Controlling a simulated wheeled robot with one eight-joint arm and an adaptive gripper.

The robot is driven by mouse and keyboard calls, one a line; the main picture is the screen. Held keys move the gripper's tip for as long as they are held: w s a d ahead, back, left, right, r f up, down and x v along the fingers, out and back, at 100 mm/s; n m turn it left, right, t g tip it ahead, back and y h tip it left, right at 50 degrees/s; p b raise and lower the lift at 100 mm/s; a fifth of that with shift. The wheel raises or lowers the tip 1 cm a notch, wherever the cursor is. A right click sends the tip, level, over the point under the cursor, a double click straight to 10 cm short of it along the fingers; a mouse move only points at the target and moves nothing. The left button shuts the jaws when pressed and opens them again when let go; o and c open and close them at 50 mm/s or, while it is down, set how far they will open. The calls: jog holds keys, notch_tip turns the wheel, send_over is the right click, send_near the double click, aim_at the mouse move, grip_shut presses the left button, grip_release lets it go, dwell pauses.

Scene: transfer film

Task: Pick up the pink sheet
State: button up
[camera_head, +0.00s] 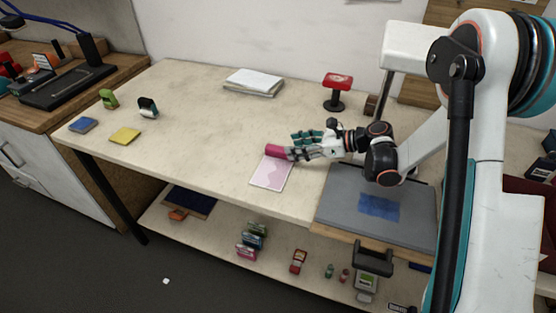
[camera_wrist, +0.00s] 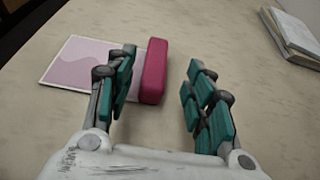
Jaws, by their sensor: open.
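The pink sheet (camera_head: 271,173) lies flat on the tabletop, pale pink with a wavy pattern and a light border. It also shows at upper left in the wrist view (camera_wrist: 72,68). A dark pink block (camera_head: 276,151) lies along one edge of the sheet; whether it rests on the sheet or beside it I cannot tell. In the wrist view the block (camera_wrist: 155,72) lies between the fingers, close to the left one. My gripper (camera_head: 297,146) is open and empty, low over the table. Its left finger hides part of the sheet in the wrist view (camera_wrist: 161,60).
A grey mat (camera_head: 340,205) with a blue patch (camera_head: 379,207) lies to the right. A red-topped stand (camera_head: 337,86) and a paper stack (camera_head: 254,82) stand at the back. A yellow pad (camera_head: 125,135) and small items sit at left. The table's middle is clear.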

aim_at(282, 149)
jog(key=x, duration=0.1)
jog(key=b+x, duration=0.1)
jog(key=x, duration=0.2)
jog(key=shift+s+f, duration=0.2)
jog(key=shift+s, duration=0.1)
jog(key=shift+w+a+b, duration=0.15)
jog(key=shift+a+b, duration=0.15)
jog(key=c, duration=1)
jog(key=shift+o, duration=0.2)
